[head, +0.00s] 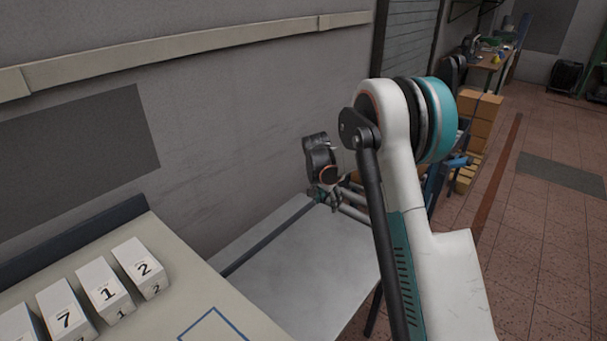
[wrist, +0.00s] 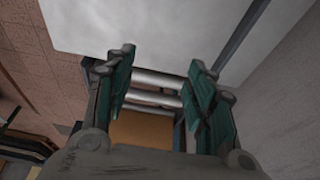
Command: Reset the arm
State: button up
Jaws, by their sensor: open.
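My gripper (head: 326,192) is small in the head view, beyond the white upper part of my arm (head: 404,150). It hangs near the far edge of a pale grey surface. In the wrist view my gripper (wrist: 161,58) shows two teal finger pads standing wide apart, with nothing held between them. Behind the gap are metal rollers (wrist: 153,97) and a brown cardboard-coloured box (wrist: 142,130). My arm hides part of the scene in the head view.
A beige table (head: 185,285) at the lower left carries several white numbered boxes, including box 2 (head: 141,268) and box 1 (head: 105,289), and a blue outline. The grey surface (head: 310,268) beside it is bare. A wall stands behind. Cardboard boxes (head: 478,122) are stacked beyond my arm; tiled floor (head: 545,240) is open at right.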

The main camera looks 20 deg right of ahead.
jog(key=s+a+r+n+t+y, duration=0.1)
jog(key=s+a+r+n, duration=0.2)
jog(key=s+r, duration=0.7)
jog(key=s+a+r+n+t, duration=0.1)
jog(key=s+a+r+n, duration=0.25)
jog(key=s+r, duration=0.6)
jog(key=s+a+n+t+y, duration=0.1)
jog(key=s+a+n, duration=0.1)
jog(key=s, duration=0.8)
jog(key=s+a+r+n+t, duration=0.1)
jog(key=s+a+n+t, duration=0.1)
jog(key=s, duration=0.9)
jog(key=shift+a+r+n+y, duration=0.25)
jog(key=shift+a+n+y, duration=0.15)
jog(key=shift+a, duration=0.25)
